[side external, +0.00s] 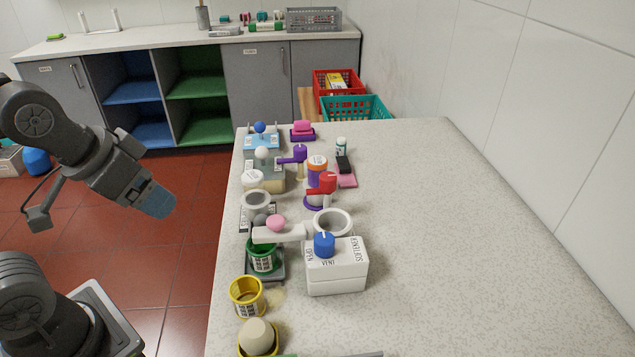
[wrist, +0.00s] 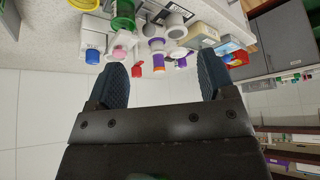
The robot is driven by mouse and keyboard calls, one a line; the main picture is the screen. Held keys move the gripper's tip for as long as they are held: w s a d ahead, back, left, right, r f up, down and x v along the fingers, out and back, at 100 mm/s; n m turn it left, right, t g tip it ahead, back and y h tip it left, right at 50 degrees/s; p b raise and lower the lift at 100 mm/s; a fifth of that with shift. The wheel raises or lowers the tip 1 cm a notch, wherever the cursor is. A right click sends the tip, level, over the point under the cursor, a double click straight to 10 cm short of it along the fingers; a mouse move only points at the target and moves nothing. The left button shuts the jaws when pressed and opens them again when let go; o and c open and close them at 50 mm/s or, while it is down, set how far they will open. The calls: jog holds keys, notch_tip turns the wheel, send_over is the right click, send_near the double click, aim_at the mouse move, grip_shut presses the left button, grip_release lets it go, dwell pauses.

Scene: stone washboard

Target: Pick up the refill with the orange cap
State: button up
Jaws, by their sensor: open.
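The refill with the orange cap (side external: 317,172) stands upright on the speckled counter in the side view, with purple on its body. It is just behind the red-handled piece (side external: 326,184), which hides its lower part. In the wrist view, a small purple and orange thing (wrist: 158,62) between the fingers looks like this refill, seen upside down. My gripper (side external: 157,200) is well left of the counter over the red floor, apart from everything. In the wrist view my gripper (wrist: 163,80) has its two dark blue fingers wide apart, with nothing held between them.
A white box with a blue knob (side external: 335,268), a green cup (side external: 262,258) and a yellow cup (side external: 246,296) stand along the counter's left side. A purple lever (side external: 295,155) and pink block (side external: 346,180) flank the refill. The counter's right side (side external: 470,250) is clear.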

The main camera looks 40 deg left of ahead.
jog(key=w+r+m+g, duration=0.1)
jog(key=w+r+m, duration=0.3)
jog(key=w+r, duration=0.3)
jog(key=m+g, duration=0.5)
jog(key=m, duration=0.8)
send_over(318, 160)
notch_tip(318, 160, down, 7)
jog(key=f, duration=0.8)
jog(key=shift+w, duration=0.2)
jog(key=shift+s+f, duration=0.15)
jog(key=shift+f, duration=1.2)
jog(key=shift+s+f, duration=0.1)
jog(key=shift+f, duration=1.2)
